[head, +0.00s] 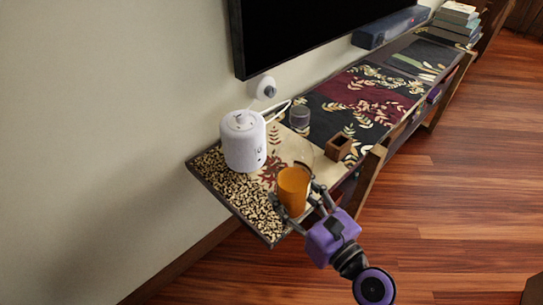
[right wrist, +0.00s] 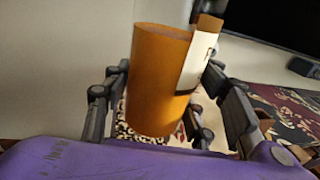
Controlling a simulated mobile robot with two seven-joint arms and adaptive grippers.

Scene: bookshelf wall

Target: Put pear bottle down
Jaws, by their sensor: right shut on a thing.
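The pear bottle (head: 293,188) is an orange, cylinder-like container. In the head view it is over the patterned near end of the long shelf top (head: 236,196). My right gripper (head: 297,200) reaches in from the lower right and is shut around its sides. In the right wrist view the bottle (right wrist: 158,82) stands roughly upright between the fingers, with a white label at its right side. I cannot tell whether its base touches the surface. My left gripper is not in view.
A white canister-like device (head: 243,142) stands just behind and left of the bottle. The shelf's front edge is close to my gripper. A dark screen (head: 310,30) hangs above.

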